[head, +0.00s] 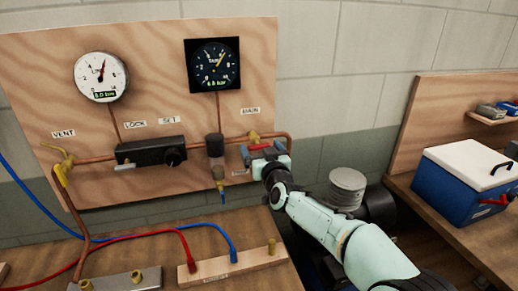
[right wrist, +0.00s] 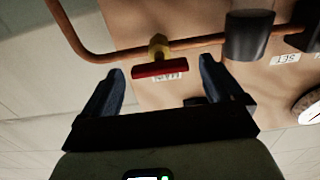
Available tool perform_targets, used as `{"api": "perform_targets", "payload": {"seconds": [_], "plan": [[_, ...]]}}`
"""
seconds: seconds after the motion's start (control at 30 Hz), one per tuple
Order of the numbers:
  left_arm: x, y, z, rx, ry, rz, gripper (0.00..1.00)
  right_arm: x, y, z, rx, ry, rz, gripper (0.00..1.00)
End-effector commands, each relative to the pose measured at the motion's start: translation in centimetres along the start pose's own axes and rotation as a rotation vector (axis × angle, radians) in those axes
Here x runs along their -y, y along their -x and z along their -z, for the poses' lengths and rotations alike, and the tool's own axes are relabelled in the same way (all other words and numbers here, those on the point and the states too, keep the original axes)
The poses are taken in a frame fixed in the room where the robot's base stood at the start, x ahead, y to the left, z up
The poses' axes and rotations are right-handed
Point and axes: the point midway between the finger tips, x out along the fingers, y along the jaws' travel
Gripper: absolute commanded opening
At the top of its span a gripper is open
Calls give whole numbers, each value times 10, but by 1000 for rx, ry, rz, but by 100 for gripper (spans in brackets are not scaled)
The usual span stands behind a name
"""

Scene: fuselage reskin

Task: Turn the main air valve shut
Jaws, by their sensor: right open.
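The main air valve has a brass body (head: 253,136) on the copper pipe, below the MAIN label, and a red bar handle (head: 260,147). In the right wrist view the red handle (right wrist: 160,70) lies roughly in line with the pipe, below the brass body (right wrist: 158,46). My right gripper (head: 266,153) is at the valve, in front of the board. Its two fingers stand open on either side of the red handle, with a gap at each end. The gripper hides part of the valve in the head view. My left gripper is not in view.
The wooden board (head: 60,120) carries a white gauge (head: 101,77), a black gauge (head: 212,64), a black regulator block (head: 150,151) and a dark filter bowl (head: 214,146). Blue and red hoses lie on the bench below. A blue cooler (head: 460,185) stands on the right bench.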

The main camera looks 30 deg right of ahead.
Motion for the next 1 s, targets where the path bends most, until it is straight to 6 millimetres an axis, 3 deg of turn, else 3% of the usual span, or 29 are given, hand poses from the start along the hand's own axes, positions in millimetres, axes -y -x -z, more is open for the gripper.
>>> {"api": "perform_targets", "payload": {"seconds": [0.2,0.57,0.73,1.0], "plan": [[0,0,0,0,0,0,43,-1,-19,0,-1,1,-1,94],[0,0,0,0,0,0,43,0,-23,0,0,-1,1,94],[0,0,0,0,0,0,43,0,-22,0,0,-1,1,38],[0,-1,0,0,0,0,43,0,-22,1,-2,-13,0,38]]}}
